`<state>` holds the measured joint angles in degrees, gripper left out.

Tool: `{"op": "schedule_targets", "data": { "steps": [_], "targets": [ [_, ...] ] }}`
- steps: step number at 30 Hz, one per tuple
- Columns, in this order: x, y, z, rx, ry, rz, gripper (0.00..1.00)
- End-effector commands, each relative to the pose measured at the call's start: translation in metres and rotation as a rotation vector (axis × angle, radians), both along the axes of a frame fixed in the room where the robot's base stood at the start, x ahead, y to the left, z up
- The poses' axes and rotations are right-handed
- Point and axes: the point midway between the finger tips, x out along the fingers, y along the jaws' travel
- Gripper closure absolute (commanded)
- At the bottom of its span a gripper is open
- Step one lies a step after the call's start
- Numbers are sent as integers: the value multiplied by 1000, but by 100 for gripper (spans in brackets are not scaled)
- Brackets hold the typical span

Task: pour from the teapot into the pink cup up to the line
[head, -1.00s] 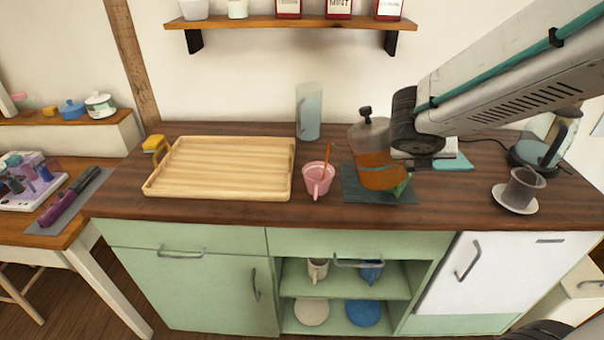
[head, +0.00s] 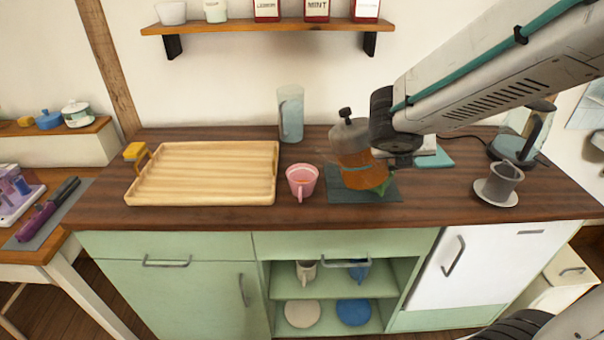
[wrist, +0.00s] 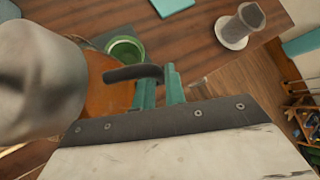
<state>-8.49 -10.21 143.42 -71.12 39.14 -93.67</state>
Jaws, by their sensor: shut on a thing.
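The teapot (head: 357,168), amber with a grey lid, is tilted to the left above the dark mat. My gripper (wrist: 160,88) is shut on its dark handle; the amber body (wrist: 108,85) also shows in the wrist view. The pink cup (head: 301,184) stands upright on the counter, left of the teapot and apart from it. No stream shows between them now. The line and the level inside the cup are too small to tell. The pink cup is not seen in the wrist view.
A green cup (wrist: 125,50) is on the mat (head: 345,196), mostly hidden by the teapot in the head view. A wooden tray (head: 205,198) lies left, a tall glass pitcher (head: 291,118) behind. A grey cup (head: 504,178) on a saucer and a kettle (head: 520,143) stand right.

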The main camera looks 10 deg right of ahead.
Motion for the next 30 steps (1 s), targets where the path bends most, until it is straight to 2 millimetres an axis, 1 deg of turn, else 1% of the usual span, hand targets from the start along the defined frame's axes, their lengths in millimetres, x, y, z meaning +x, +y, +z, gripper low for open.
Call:
{"op": "schedule_targets", "data": {
  "steps": [30],
  "targets": [
    [1,0,2,-10,3,-4,100]
  ]
}}
